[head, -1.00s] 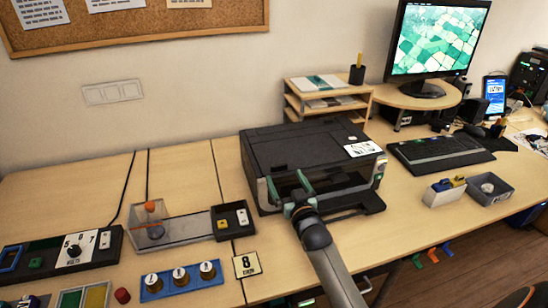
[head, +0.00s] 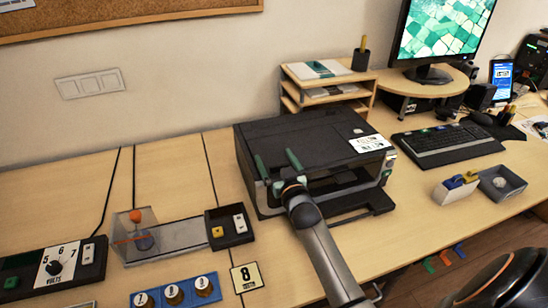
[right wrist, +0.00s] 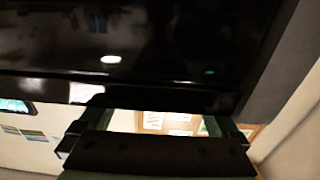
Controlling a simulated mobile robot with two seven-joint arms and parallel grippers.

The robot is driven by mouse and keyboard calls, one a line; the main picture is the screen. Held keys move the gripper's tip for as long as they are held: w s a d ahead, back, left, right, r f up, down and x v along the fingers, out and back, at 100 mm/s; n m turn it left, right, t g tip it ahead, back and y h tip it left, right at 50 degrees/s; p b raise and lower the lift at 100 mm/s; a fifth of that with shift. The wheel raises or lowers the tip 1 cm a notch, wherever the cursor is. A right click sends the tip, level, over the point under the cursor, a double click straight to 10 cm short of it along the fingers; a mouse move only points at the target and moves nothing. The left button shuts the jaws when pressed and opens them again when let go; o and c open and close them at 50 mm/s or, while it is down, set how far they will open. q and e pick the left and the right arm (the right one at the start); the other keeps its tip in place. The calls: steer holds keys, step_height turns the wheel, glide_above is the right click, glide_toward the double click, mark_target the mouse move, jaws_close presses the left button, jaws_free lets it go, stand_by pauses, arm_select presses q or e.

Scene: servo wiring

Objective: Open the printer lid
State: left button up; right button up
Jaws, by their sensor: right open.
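The black printer (head: 370,187) stands on the desk, with its lid (head: 300,133) lying flat on top; I cannot tell whether its front edge is slightly raised. My right gripper (head: 276,160) is open and empty at the printer's front left. Its two green fingers point up and overlap the lid's front edge in the head view; whether they touch it is unclear. In the right wrist view, a dark glossy surface (right wrist: 130,45) fills the top, with the right gripper (right wrist: 158,118) below it. My left gripper is not in view.
A wooden paper shelf (head: 325,85) stands behind the printer and a keyboard (head: 447,143) lies to its right. Bare desk lies in front of the printer.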

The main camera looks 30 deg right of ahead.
jaws_close()
stand_by(0.7)
